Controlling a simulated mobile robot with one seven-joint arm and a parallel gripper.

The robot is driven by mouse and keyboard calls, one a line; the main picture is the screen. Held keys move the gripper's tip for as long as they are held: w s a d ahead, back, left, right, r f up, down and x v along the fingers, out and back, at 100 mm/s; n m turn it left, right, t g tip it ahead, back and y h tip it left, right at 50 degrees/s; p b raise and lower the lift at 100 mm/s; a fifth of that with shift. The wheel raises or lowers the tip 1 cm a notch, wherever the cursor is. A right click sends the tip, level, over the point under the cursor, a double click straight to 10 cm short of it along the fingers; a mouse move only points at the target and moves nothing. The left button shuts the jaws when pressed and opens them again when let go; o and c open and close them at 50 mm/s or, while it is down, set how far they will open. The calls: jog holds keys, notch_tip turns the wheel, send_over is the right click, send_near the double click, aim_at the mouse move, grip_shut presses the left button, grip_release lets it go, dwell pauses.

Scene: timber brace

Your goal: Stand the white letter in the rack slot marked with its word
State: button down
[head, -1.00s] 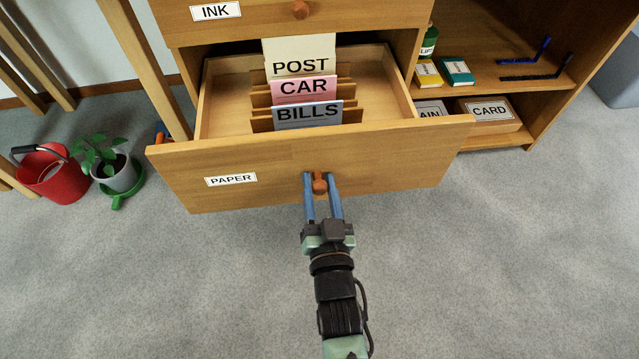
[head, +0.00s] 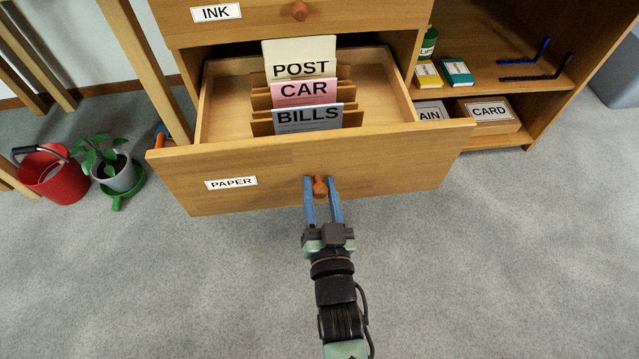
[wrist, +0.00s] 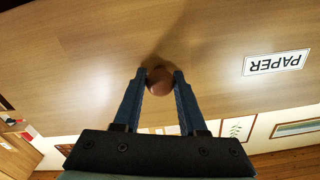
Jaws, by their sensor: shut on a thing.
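My gripper (head: 321,192) is shut on the orange-brown knob (head: 319,187) of the PAPER drawer (head: 400,165). The wrist view shows the knob (wrist: 159,80) between the two blue fingers. The drawer stands open. Inside it is a wooden rack (head: 260,120) with slots marked by cards: a cream POST card (head: 300,55), a pink CAR card (head: 304,91) and a grey-blue BILLS card (head: 308,118). I see no white letter that I can make out in either view.
The closed INK drawer (head: 260,25) is above. A shelf at right holds small boxes (head: 457,72), a green bottle (head: 429,43) and a CARD box (head: 488,113). A red bucket (head: 58,180) and a potted plant (head: 118,172) stand on the floor at left. The carpet in front is clear.

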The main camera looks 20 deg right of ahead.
jog(key=shift+p+v, duration=0.55)
jog(key=shift+v, duration=0.8)
jog(key=shift+c, duration=2.3)
grip_release()
jog(key=p+v, duration=0.5)
jog(key=v, duration=0.8)
jog(key=shift+w, duration=0.1)
